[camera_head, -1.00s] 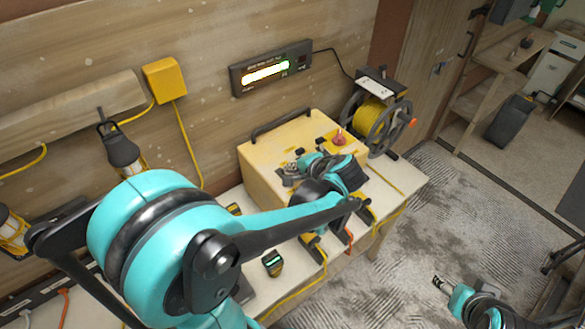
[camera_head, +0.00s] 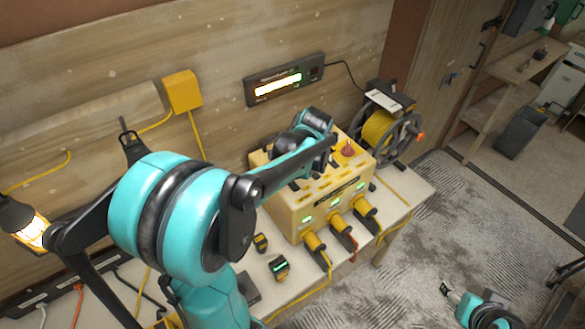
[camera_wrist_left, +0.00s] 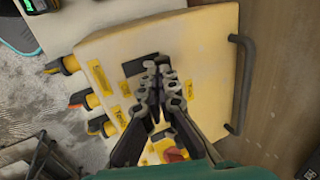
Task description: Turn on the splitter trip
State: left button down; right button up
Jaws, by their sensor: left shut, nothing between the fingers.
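The yellow splitter box (camera_head: 292,203) stands on the bench, with green lights and several plugged yellow connectors on its front. A red knob (camera_head: 348,149) is on its top; it also shows in the wrist view (camera_wrist_left: 176,155), partly behind my fingers. My left gripper (camera_wrist_left: 165,75) is shut and empty over the box top, beside a dark patch (camera_wrist_left: 133,67) and yellow labels. I cannot tell whether the fingertips touch the top. The trip itself is not clearly made out; the gripper and arm hide part of the top. My right gripper (camera_head: 447,289) hangs over the floor at lower right, its fingers too small to judge.
A lit display (camera_head: 284,80) is on the wall behind the box. A cable reel (camera_head: 380,128) stands to the right. Two small yellow-black devices lie on the bench in front, including one with a green screen (camera_head: 278,267). Yellow cables hang over the front edge.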

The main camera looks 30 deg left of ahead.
pick_arm(q)
jog(key=shift+r+p, duration=0.55)
jog(key=shift+r, duration=0.25)
jog(key=shift+r, duration=0.1)
jog(key=a+p+v, duration=0.1)
jog(key=p+v, duration=0.2)
jog(key=v, duration=1)
jog(key=shift+w+r, duration=0.3)
jog(key=shift+r, duration=0.25)
jog(key=shift+a, duration=0.15)
